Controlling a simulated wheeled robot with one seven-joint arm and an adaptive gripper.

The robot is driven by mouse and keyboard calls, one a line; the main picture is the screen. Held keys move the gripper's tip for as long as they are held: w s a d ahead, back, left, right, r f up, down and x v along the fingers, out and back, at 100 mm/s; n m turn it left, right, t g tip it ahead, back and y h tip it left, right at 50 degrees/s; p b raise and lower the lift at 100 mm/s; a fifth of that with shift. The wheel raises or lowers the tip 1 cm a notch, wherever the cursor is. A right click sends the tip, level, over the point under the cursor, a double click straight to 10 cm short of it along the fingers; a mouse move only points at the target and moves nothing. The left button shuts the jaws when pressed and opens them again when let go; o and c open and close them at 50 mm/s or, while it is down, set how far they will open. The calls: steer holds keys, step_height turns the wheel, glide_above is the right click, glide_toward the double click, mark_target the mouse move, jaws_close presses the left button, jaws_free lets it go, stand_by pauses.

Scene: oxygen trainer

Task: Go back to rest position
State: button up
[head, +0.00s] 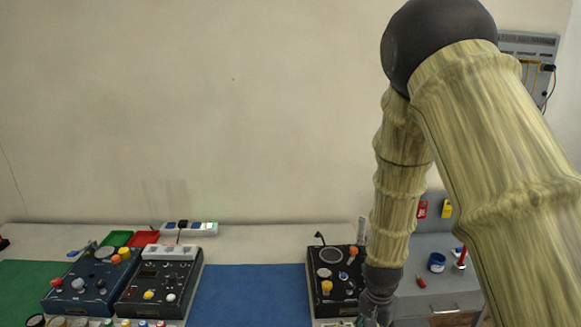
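My arm comes in from the right of the head view and bends at a dark joint near the top. Its forearm hangs down towards the front right of the bench. My gripper (374,308) is only partly in view at the bottom edge, beside the right-hand control box (337,274). Its fingertips are cut off or too small to make out. I cannot tell whether it is open, shut or holding something.
Two more control boxes, a blue one (88,283) and a black one (158,286), stand at the left. A blue mat (250,295) lies clear in the middle. A green mat (22,285) is far left. A grey cabinet (440,290) with a blue cup (436,262) stands at right.

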steer(key=s+d+f+n, duration=0.2)
steer(key=s+f, duration=0.5)
steer(key=f, duration=0.3)
steer(key=s+f+n, duration=0.3)
steer(key=s+f, duration=0.4)
steer(key=s, duration=0.5)
steer(key=s+f+n, duration=0.3)
steer(key=s+f, duration=0.3)
steer(key=s, duration=0.6)
step_height(320, 180, down, 7)
steer(key=b, duration=0.6)
steer(key=shift+a+y+b, duration=0.3)
steer(key=shift+a+b, duration=0.05)
steer(key=shift+b, duration=0.05)
steer(key=shift+s, duration=0.15)
